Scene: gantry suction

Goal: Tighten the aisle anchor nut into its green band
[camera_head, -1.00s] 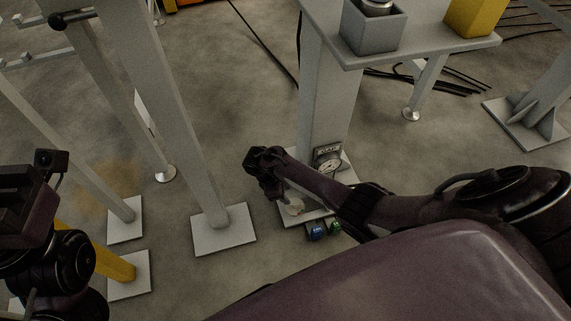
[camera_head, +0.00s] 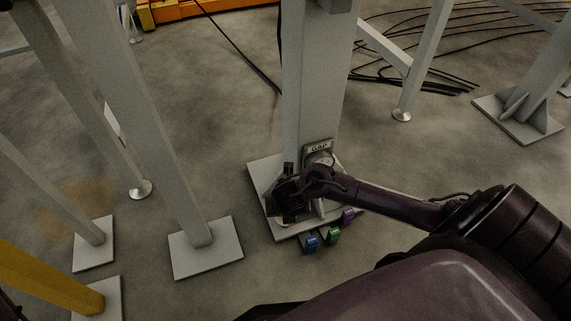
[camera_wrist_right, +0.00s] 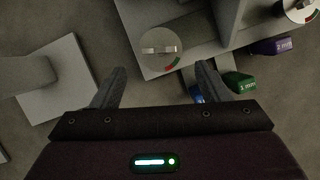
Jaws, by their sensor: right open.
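In the right wrist view a pale round disc (camera_wrist_right: 149,37) lies on the grey base plate (camera_wrist_right: 196,63). A light nut (camera_wrist_right: 160,49) sits on it, and a red and green band (camera_wrist_right: 172,63) marks its lower right edge. Which nut is the aisle one is not labelled. My right gripper (camera_wrist_right: 160,78) is open, its fingers either side of and just short of this disc, holding nothing. In the head view my right gripper (camera_head: 283,199) is low over the post's base plate (camera_head: 262,174) and hides the nut. My left gripper is not in view.
A gauge marked GAP (camera_head: 319,151) is on the post (camera_head: 314,90). Blue (camera_head: 311,243), green (camera_head: 334,235) and purple (camera_head: 348,215) tags are at the plate's front edge. A second marked disc (camera_wrist_right: 299,9) shows upper right. Another leg's foot (camera_head: 206,250) stands left.

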